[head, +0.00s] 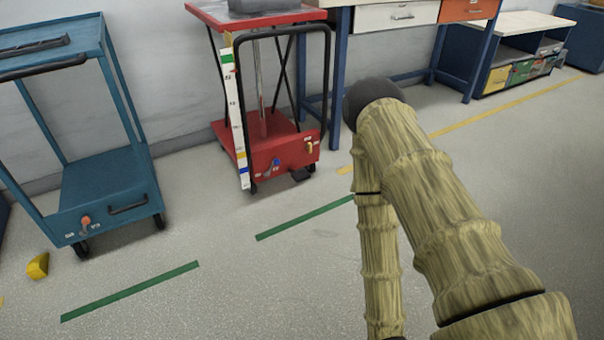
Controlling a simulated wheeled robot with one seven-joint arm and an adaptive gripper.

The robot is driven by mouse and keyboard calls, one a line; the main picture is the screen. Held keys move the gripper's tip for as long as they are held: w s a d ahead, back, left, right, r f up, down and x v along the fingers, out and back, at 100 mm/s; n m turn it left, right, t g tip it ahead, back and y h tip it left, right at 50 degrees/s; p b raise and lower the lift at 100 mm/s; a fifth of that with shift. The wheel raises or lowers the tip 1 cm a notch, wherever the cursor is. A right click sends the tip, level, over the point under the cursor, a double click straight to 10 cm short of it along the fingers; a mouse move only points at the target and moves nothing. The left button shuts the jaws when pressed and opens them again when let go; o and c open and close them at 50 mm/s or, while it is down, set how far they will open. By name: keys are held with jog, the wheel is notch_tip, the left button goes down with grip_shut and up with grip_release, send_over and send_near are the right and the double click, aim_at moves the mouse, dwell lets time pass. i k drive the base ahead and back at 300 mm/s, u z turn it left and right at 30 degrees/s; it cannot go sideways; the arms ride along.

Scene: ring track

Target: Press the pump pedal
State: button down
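A red lift cart (268,148) stands against the wall, left of the middle in the head view. A small dark pedal (300,174) sticks out low at the front right of its red base, close to the floor. A blue knob (276,164) and a yellow lever (310,147) are on the base's front face. A white scale strip (235,115) with coloured marks stands upright at the cart's left. My arm crosses the right half of the view, its dark rounded joint to the right of the cart. My gripper is not in view.
A blue cart (110,180) stands at left, with a yellow block (38,266) on the floor beside it. A workbench with drawers (397,15) and a shelf unit (512,55) line the wall. Green floor strips (130,290) mark open floor before the carts.

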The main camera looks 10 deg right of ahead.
aim_at(299, 176)
jog(key=u, duration=0.8)
jog(key=i, duration=0.7)
jog(key=z, duration=0.85)
